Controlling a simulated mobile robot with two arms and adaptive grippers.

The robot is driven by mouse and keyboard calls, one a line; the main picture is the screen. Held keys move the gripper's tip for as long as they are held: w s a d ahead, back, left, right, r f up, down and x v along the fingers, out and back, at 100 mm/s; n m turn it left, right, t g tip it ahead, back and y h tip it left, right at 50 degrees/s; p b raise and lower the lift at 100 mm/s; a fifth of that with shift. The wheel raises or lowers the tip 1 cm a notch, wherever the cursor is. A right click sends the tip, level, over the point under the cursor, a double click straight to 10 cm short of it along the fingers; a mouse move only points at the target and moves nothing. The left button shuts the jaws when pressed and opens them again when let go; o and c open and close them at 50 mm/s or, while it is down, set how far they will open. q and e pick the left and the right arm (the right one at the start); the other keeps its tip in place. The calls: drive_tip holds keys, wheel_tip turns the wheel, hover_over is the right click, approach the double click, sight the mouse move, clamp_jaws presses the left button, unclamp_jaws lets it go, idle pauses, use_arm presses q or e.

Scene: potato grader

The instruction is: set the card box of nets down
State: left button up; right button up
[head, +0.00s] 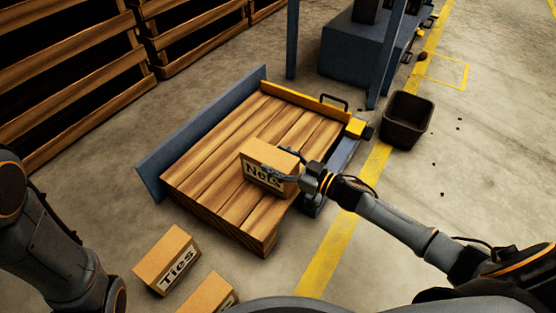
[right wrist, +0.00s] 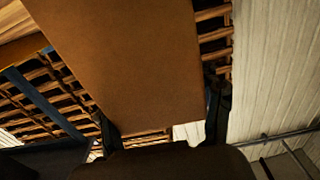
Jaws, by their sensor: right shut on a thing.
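The card box of nets (head: 268,165), brown with a "Nets" label on its front, is at the right part of the wooden slatted deck (head: 215,160) in the head view. My right gripper (head: 296,178) is shut on the box at its right end. In the right wrist view the box (right wrist: 130,60) fills the middle, between the two dark fingers (right wrist: 165,120). I cannot tell whether its underside touches the slats. My left arm shows at the left edge of the head view, but its gripper is out of view.
A card box marked "Ties" (head: 168,260) and another card box (head: 208,294) lie on the floor in front. A blue side board (head: 205,130) and a yellow bar (head: 305,101) edge the deck. A dark bin (head: 407,120) stands right. The deck's left part is clear.

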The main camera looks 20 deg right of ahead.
drive_tip(key=o, duration=1.9)
drive_tip(key=shift+r, duration=0.1)
